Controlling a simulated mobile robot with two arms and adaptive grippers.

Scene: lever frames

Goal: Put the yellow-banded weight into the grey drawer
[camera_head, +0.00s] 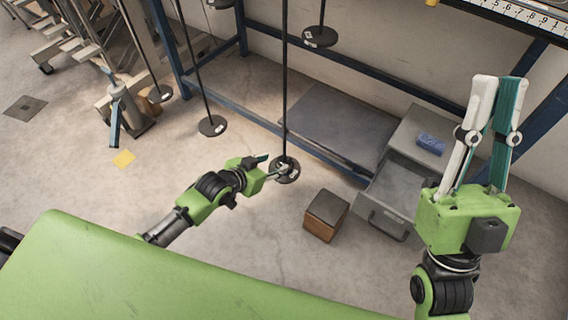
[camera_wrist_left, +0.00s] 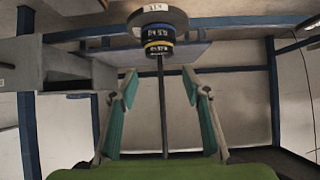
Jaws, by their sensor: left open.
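In the left wrist view, the yellow-banded weight (camera_wrist_left: 159,48) sits around a thin rod. It is against a blue-banded weight (camera_wrist_left: 155,33) and a wide grey disc. My left gripper (camera_head: 277,167) is open near the rod's bottom end in the head view. In the wrist view its teal-padded fingers stand on either side of the rod, apart from it, with the weights beyond the tips. The head view does not show the yellow band clearly. The grey drawer (camera_head: 386,207) is pulled open, right of the left gripper. My right gripper (camera_head: 501,82) points upward at the right; its opening is unclear.
A wooden block with a dark top (camera_head: 325,214) stands on the floor between my left gripper and the drawer. A blue item (camera_head: 431,144) lies on the cabinet. Other rods with discs (camera_head: 212,126) hang nearby. Blue frame bars (camera_head: 265,118) run behind.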

